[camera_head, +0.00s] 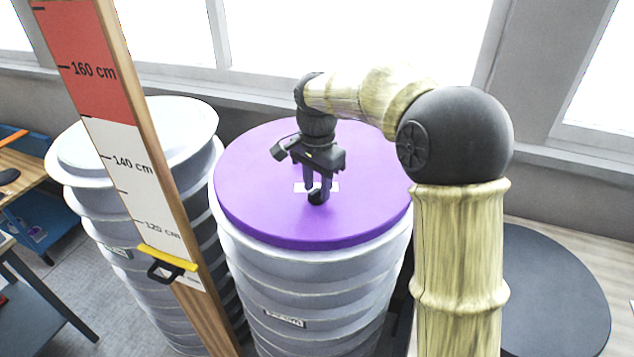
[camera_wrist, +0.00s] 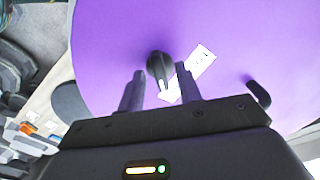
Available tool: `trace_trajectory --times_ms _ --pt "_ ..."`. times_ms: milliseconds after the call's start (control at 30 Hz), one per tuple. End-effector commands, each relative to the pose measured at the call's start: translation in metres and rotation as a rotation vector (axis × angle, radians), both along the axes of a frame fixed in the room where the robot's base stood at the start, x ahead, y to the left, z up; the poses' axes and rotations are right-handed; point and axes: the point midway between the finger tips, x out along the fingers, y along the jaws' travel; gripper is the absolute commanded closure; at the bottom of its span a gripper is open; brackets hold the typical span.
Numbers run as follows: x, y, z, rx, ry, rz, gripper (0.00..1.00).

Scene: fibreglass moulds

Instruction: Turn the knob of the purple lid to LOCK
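The purple lid (camera_head: 250,190) sits on a tall grey ribbed drum and fills much of the wrist view (camera_wrist: 110,40). Its black knob (camera_wrist: 158,66) stands near the middle, with a white tip pointing toward the bottom of the wrist view. A white label (camera_wrist: 203,58) lies beside the knob; its lettering is too small to read. My gripper (camera_head: 314,190) points down over the lid. In the wrist view its two fingers (camera_wrist: 160,72) are apart, one on each side of the knob, with small gaps showing. The knob's lower part is partly hidden in the head view (camera_head: 318,198).
A second pale ribbed drum (camera_head: 75,175) stands to the left, behind a wooden height post (camera_head: 150,150) with a yellow slider (camera_head: 166,258). A dark round top (camera_head: 555,290) is at the right. A black piece (camera_wrist: 258,93) sits near the lid's edge.

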Motion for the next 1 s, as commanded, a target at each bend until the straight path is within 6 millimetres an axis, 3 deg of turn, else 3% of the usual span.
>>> trace_trajectory --times_ms 300,500,1000 --pt "-0.0001 0.0001 -0.0043 0.001 -0.001 0.000 0.65" --pt "-0.0001 0.0001 -0.0041 0.001 -0.001 0.000 1.00" --pt "0.0002 0.0001 -0.0031 0.001 -0.001 0.065 1.00"
